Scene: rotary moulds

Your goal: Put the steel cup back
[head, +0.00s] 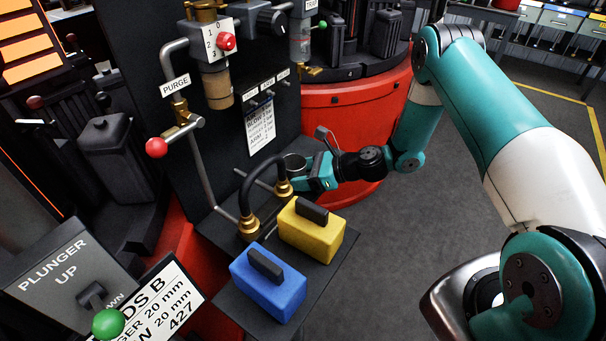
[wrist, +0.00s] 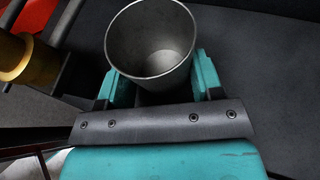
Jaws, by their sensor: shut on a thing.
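The steel cup (wrist: 150,40) is a grey, open-topped metal cup that looks empty inside. It sits between the teal fingers of my gripper (wrist: 155,75) in the wrist view, upright or nearly so. In the head view my gripper (head: 300,172) is at the far end of the dark shelf, behind the yellow block, and the cup (head: 294,160) shows small and partly hidden at its fingers. The gripper is shut on the cup. I cannot tell whether the cup's base touches the shelf.
A black hose with brass fittings (head: 249,226) arches close left of my gripper. A yellow block (head: 312,236) and a blue block (head: 268,290) with black handles stand nearer on the shelf (head: 318,285). A dark panel with a purge pipe (head: 198,165) rises behind. Open floor lies right.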

